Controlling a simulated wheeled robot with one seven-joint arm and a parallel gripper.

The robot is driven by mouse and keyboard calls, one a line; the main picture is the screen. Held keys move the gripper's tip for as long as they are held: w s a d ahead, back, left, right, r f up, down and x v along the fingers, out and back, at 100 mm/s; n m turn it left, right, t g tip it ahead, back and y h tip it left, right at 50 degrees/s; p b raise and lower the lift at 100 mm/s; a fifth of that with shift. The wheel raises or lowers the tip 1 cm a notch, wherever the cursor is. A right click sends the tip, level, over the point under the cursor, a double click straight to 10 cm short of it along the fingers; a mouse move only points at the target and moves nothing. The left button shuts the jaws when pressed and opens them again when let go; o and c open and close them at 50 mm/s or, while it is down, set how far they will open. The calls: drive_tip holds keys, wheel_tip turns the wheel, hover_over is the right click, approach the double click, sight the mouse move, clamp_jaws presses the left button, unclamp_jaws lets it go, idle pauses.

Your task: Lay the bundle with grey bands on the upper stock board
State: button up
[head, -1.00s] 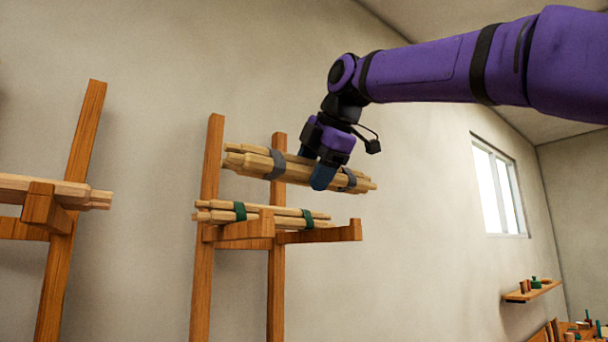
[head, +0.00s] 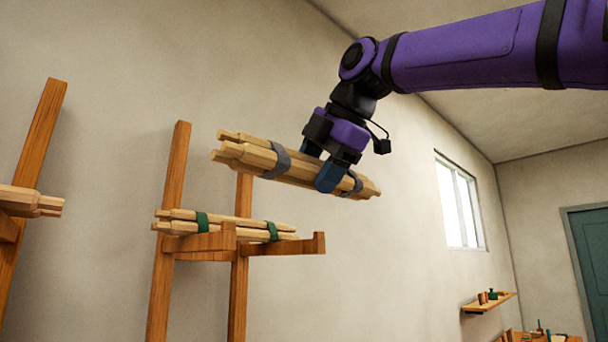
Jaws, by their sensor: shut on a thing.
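My gripper (head: 322,172) is shut on the bundle with grey bands (head: 240,157), a group of pale wooden sticks with two grey bands. The gripper grips it between the bands, nearer the right band. The bundle hangs in the air, tilted down to the right, above and to the right of a wooden rack. The rack has two uprights and an upper arm-like support (head: 290,246). A bundle with green bands (head: 235,225) lies on that support. I cannot tell a separate upper stock board apart from this support.
Another wooden rack (head: 35,145) stands at the left edge with pale sticks (head: 30,202) on it. A small wall shelf (head: 490,303) with small items is at the lower right, below a window (head: 458,205). A green door (head: 590,250) is at the right edge.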

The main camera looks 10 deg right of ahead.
drive_tip(key=s+d, duration=0.4)
drive_tip(key=s, duration=0.2)
drive_tip(key=shift+s+d, duration=0.15)
idle(0.7)
